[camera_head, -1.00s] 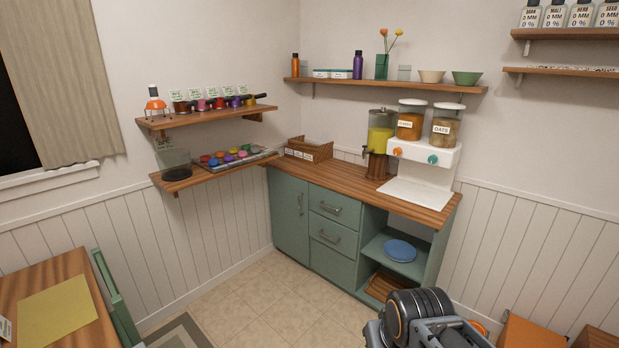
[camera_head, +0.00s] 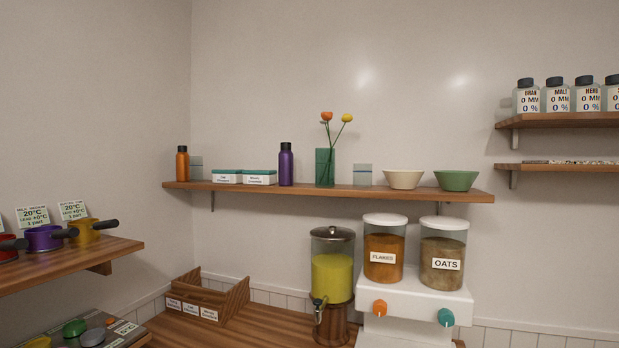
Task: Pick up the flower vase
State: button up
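The flower vase (camera_head: 325,168) is a green, see-through, upright container with an orange and a yellow flower on thin stems. It stands on the long wooden wall shelf (camera_head: 400,194) near the middle of the view. A purple bottle (camera_head: 286,165) stands to its left and a small clear glass (camera_head: 363,175) to its right, both apart from it. My gripper does not show in the current view.
On the same shelf are an orange bottle (camera_head: 182,163), white boxes (camera_head: 245,177), a cream bowl (camera_head: 403,179) and a green bowl (camera_head: 457,180). Below stand a yellow drink dispenser (camera_head: 332,275) and a cereal dispenser (camera_head: 415,300) on the counter. Wall above the shelf is bare.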

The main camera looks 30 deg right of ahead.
aim_at(324, 157)
jog(key=u, duration=1.65)
jog(key=i, duration=1.55)
jog(key=z, duration=3.25)
jog(key=i, duration=1)
jog(key=u, duration=0.05)
